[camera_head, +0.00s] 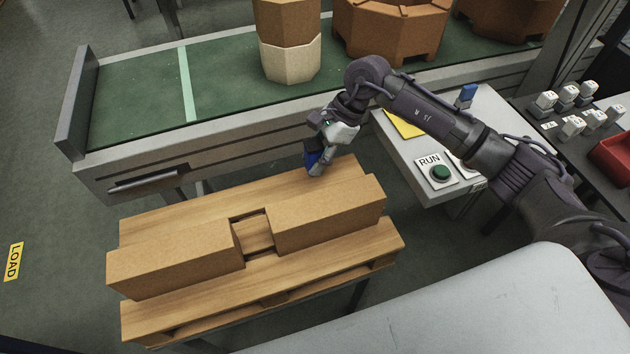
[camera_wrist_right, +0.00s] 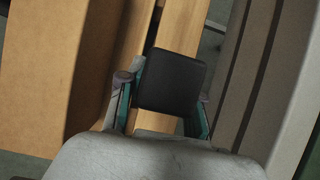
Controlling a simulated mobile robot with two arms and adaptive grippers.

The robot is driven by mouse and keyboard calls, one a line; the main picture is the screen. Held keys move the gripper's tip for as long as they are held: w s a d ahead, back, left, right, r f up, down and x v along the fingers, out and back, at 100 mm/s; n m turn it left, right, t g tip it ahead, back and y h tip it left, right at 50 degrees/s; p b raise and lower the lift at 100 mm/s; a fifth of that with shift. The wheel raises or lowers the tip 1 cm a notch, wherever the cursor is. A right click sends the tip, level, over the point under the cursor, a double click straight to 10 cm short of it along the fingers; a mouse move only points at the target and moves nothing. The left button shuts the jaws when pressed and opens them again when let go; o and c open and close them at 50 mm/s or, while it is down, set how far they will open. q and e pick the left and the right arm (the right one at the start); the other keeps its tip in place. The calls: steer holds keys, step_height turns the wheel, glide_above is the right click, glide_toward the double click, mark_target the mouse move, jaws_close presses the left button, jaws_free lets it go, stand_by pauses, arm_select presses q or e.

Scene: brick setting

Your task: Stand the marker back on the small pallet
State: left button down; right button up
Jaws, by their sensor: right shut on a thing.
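My right gripper (camera_head: 318,162) is over the back right part of the small wooden pallet (camera_head: 380,247), behind the cardboard boxes. My left gripper is not in view.
Two long brown boxes, left (camera_head: 175,258) and right (camera_head: 330,213), lie on the pallet with a gap between them. A green conveyor (camera_head: 225,85) carrying octagonal blocks runs behind. A white panel with a green RUN button (camera_head: 440,173) is at right.

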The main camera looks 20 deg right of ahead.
step_height(320, 180, down, 6)
steer(key=shift+f, duration=0.2)
steer(key=o, duration=0.9)
steer(key=shift+r, duration=0.2)
steer(key=v, duration=1.2)
steer(key=shift+f, duration=0.1)
